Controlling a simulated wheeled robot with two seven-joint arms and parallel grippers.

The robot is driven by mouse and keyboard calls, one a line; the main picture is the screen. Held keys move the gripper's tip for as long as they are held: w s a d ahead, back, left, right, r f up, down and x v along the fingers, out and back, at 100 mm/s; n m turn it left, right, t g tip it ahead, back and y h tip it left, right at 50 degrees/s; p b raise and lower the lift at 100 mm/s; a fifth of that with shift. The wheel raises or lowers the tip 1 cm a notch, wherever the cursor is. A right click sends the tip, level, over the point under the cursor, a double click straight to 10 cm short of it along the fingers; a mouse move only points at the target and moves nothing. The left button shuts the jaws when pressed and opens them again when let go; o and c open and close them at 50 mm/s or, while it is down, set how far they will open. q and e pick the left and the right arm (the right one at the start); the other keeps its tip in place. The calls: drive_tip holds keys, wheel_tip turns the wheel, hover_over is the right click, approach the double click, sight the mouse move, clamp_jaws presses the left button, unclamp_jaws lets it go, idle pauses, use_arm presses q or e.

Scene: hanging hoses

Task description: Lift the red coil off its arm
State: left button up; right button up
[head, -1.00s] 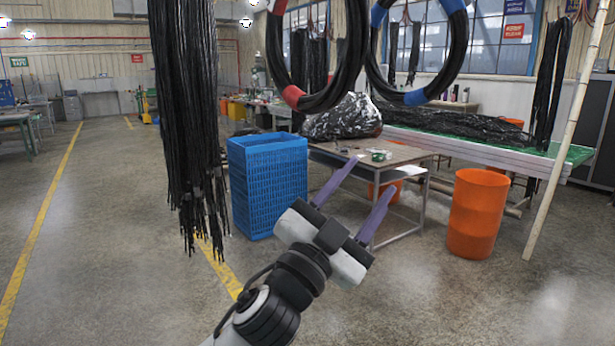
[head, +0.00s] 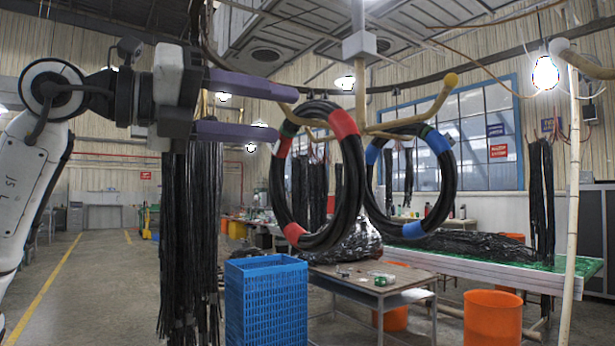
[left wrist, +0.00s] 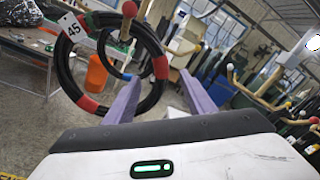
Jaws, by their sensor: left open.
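The red coil, a black hose ring with red bands (head: 342,124), hangs upright on a pale arm (head: 385,127) of the hanging rack in the head view. My left gripper (head: 287,112) is open and empty, its two purple fingers pointing right at the coil's upper left. In the left wrist view, the red coil's red band (left wrist: 161,67) shows between the open fingertips (left wrist: 160,77), beyond them. I cannot tell whether they touch. A white tag marked 45 (left wrist: 72,27) shows at that coil. My right gripper is out of view.
A blue-banded coil (head: 438,142) hangs to the right on the same rack. Black hose bundles (head: 190,250) hang below my left gripper. A blue crate (head: 266,305), a small table (head: 365,280) and an orange bin (head: 492,318) stand below.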

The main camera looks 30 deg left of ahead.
sight(330, 121)
use_arm(q)
drive_tip(key=p+x, duration=0.1)
drive_tip(key=x, duration=0.3)
drive_tip(key=p+x, duration=0.1)
drive_tip(key=x, duration=0.4)
drive_tip(key=shift+w+a+r, duration=0.1)
drive_tip(key=shift+r, duration=0.1)
drive_tip(key=shift+w, duration=0.4)
drive_tip(key=shift+f, duration=0.1)
clamp_jaws()
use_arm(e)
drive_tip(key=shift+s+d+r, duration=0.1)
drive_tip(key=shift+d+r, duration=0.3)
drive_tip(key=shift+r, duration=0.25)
